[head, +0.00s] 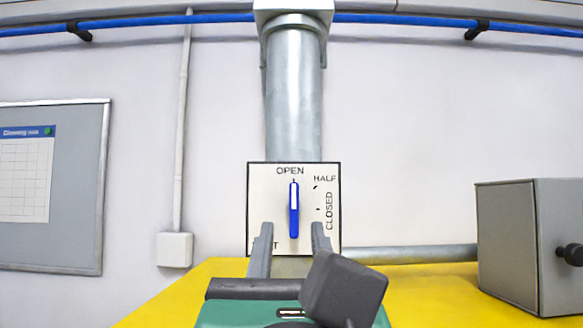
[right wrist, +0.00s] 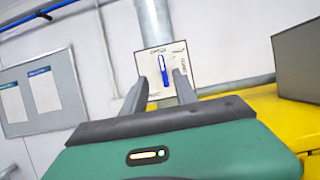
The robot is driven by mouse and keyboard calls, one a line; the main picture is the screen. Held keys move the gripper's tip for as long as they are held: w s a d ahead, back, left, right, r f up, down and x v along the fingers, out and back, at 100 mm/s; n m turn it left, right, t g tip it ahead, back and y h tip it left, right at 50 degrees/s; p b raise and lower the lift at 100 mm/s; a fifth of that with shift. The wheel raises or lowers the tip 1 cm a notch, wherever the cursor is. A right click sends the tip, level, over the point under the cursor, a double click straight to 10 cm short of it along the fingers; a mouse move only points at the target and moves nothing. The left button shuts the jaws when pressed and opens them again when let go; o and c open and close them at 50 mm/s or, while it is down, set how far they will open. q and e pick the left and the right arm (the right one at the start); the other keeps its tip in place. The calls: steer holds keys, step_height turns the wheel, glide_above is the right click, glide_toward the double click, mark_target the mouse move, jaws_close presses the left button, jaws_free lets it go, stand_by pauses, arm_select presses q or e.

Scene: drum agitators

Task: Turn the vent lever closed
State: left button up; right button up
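The vent lever (head: 294,209) is a blue handle with a white stripe, standing upright and pointing at the word OPEN on a square white plate (head: 263,190). HALF and CLOSED are marked on the plate's right side. A label at the lower left is partly hidden by a finger. My right gripper (head: 292,228) is open, one finger on each side of the lever's lower part in the picture. The lever also shows between the fingertips in the right wrist view (right wrist: 163,69). I see no contact; how far the tips are from the lever I cannot tell. My left gripper is out of view.
A grey vertical pipe (head: 293,100) runs above the plate. A grey box (head: 508,245) with a black knob stands at right on a yellow surface (head: 430,295). A thin horizontal pipe (head: 410,254) runs right of the plate. A noticeboard (head: 80,190) hangs at left.

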steer(key=p, duration=0.6)
glide_toward(292, 199)
step_height(292, 199, up, 2)
steer(key=w, duration=0.1)
steer(key=p+x, duration=0.1)
steer(key=x, duration=0.2)
steer(key=f+p+x, duration=0.1)
steer(key=x, duration=0.1)
steer(key=p+x, duration=0.1)
steer(key=x, duration=0.2)
steer(key=shift+w+d+f+p, duration=0.1)
steer(key=shift+w+d+p, duration=0.15)
steer(key=shift+w+p, duration=0.25)
steer(key=shift+w, duration=0.25)
steer(key=shift+a, duration=0.2)
steer(key=shift+w+a, duration=0.1)
steer(key=shift+w, duration=0.05)
steer(key=shift+w, duration=0.1)
steer(key=shift+c, duration=1.2)
steer(key=shift+w+d, duration=0.1)
steer(key=shift+d, duration=0.1)
jaws_close()
